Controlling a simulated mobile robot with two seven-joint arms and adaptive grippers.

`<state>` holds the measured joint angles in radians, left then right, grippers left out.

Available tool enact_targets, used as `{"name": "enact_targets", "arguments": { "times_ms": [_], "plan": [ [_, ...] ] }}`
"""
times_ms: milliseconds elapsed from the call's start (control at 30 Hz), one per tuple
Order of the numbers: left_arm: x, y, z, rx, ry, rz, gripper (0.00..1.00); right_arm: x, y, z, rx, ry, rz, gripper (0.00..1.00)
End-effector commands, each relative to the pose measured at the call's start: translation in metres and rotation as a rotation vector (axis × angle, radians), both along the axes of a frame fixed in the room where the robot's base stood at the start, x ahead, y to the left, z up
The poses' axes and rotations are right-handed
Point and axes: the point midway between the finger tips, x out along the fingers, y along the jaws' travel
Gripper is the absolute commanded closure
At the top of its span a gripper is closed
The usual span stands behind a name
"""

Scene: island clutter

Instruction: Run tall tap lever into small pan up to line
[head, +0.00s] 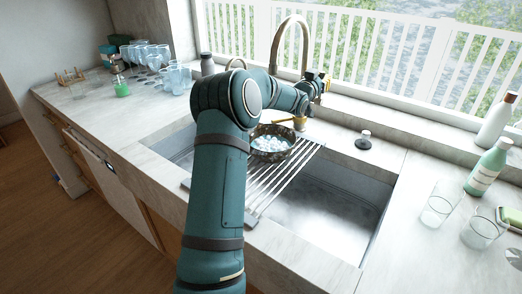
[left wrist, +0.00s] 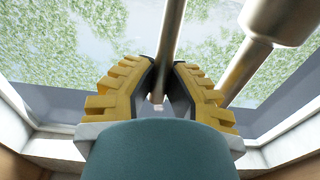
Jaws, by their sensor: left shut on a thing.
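The tall tap (head: 291,32) arches up behind the sink in the head view. My left gripper (head: 322,83) is beside the tap, partly hidden by my own wrist. In the left wrist view, the yellow-padded fingers of my left gripper (left wrist: 163,100) are shut on the thin metal tap lever (left wrist: 170,45). The thicker tap body (left wrist: 252,60) rises to the right of the lever. The small pan (head: 272,153), dark and speckled, stands on the rack below the tap with pale bluish-white contents. My arm hides part of its left side. I cannot make out its line or a water stream.
The slatted rack (head: 262,193) spans the sink (head: 325,215). Several glasses (head: 172,78) stand at the back left. A green bottle (head: 488,168) and clear glasses (head: 438,207) stand on the right. A dark stopper (head: 364,140) lies behind the sink. The window (head: 400,50) is behind the tap.

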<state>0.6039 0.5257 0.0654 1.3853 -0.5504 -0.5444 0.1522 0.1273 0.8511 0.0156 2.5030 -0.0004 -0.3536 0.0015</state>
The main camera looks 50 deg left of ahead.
Motion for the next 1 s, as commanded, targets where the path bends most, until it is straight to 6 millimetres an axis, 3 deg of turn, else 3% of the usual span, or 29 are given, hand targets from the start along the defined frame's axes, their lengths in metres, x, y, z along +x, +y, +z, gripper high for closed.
{"name": "enact_targets", "arguments": {
  "times_ms": [433,1000],
  "plan": [
    [0.002,-0.001,-0.002,-0.006,0.014,-0.006,1.0,0.0,0.0,0.0,0.0,0.0,0.0,0.53],
    [-0.02,-0.009,-0.012,0.079,-0.261,-0.005,1.0,0.0,0.0,0.0,0.0,0.0,0.0,0.53]
  ]
}}
